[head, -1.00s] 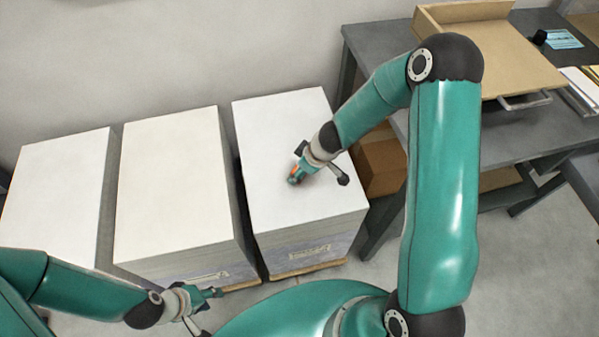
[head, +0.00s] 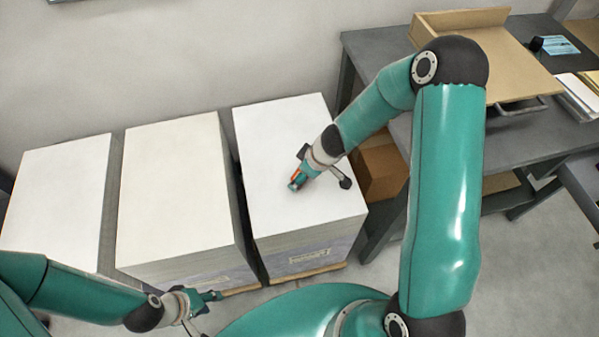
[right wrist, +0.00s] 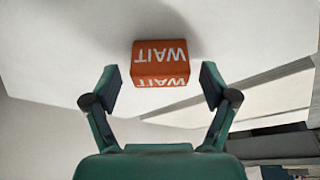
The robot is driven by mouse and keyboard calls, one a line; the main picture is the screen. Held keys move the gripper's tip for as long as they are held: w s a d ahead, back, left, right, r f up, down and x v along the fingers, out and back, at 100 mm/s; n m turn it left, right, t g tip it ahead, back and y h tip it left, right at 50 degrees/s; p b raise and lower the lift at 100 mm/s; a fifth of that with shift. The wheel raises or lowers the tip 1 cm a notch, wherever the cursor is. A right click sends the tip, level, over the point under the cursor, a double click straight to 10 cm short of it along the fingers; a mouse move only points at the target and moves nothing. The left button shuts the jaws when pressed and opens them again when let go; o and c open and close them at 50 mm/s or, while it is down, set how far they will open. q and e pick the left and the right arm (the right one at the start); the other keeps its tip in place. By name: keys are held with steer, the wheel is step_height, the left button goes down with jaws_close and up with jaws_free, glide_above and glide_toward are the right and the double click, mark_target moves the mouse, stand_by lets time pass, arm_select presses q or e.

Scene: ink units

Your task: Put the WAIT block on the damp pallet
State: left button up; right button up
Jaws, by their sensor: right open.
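The orange WAIT block (right wrist: 160,62) rests on the white top of the right-hand stack, its white lettering upside down in the right wrist view. In the head view only a little orange of it (head: 301,176) shows at my right gripper. My right gripper (right wrist: 160,88) is open, with its fingers apart on either side of the block and clear gaps to it. My left gripper (head: 208,310) is open and empty, low in front of the stacks. Pallet edges show under the stacks; I cannot tell which pallet is the damp one.
Three tall white-topped stacks stand in a row: left (head: 55,195), middle (head: 175,190) and right (head: 290,125). Narrow gaps separate them. A grey table (head: 375,50) with a wooden tray (head: 505,60) stands at the right, with a cardboard box (head: 383,172) below.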

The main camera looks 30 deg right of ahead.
steer(key=p+v, duration=0.7)
steer(key=v, duration=0.3)
steer(key=s+a+f+m, duration=0.1)
steer(key=s+a+f, duration=0.1)
steer(key=s+a+f+m+g, duration=0.1)
steer(key=s+a+f, duration=0.1)
steer(key=s, duration=0.1)
steer(key=s+a+f+m+g, duration=0.1)
steer(key=s+a+f, duration=0.1)
steer(key=shift+s+f+m, duration=0.25)
steer(key=shift+s+m, duration=0.05)
steer(key=shift+m, duration=0.1)
steer(key=s+a+f+m+g+y, duration=0.1)
steer(key=s+a+f+m, duration=0.2)
steer(key=s+a, duration=0.4)
steer(key=shift+a+m+y, duration=0.35)
steer(key=shift+m+y, duration=0.05)
steer(key=shift+m, duration=0.3)
